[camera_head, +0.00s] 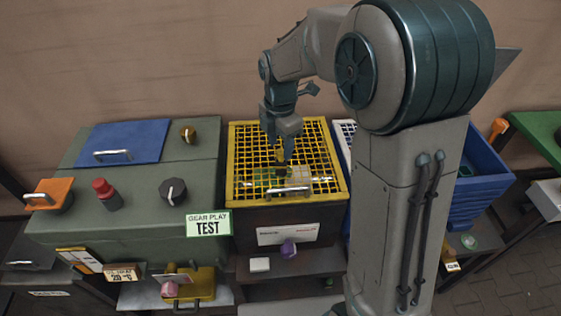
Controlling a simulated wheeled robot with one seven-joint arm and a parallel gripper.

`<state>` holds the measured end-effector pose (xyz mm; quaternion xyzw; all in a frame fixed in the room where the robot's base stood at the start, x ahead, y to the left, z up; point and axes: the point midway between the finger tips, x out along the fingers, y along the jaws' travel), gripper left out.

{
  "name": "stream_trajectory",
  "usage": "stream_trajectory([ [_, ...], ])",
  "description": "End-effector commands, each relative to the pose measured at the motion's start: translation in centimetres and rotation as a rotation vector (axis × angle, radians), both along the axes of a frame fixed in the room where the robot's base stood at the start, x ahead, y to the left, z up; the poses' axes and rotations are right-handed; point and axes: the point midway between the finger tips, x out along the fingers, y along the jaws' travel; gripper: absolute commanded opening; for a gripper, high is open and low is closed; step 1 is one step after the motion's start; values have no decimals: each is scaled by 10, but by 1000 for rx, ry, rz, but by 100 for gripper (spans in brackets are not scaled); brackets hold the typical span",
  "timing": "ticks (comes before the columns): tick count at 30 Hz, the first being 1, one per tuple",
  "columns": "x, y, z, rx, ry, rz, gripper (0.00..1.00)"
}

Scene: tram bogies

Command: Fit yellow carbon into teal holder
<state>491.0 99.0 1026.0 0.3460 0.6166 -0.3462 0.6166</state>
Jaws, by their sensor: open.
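My gripper (281,166) hangs over the yellow mesh lid of a dark box, close above the lid's front half. It is small in the picture, and no held thing shows in it. I cannot make out a yellow carbon for certain. A yellow case-like thing (203,284) lies low on a tray at the front left, with a pink knob beside it. I cannot pick out a teal holder; greenish and pale shapes show dimly through the mesh below my gripper.
The yellow mesh lid (236,149) has a metal handle (288,191). A grey-green test cabinet (130,220) with knobs and a blue panel (125,137) stands left. Blue stacked crates (487,165) stand right, partly hidden by my arm. A purple knob (288,248) sits on the box front.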

Motion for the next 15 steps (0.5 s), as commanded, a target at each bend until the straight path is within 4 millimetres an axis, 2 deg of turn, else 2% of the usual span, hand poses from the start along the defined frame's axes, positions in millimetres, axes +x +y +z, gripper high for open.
stream_trajectory([
  [6, -3, -1, -28, -1, 3, 1, 48],
  [14, -3, -1, -32, 1, -1, 0, 48],
  [15, -3, -1, -32, 1, -1, 0, 42],
])
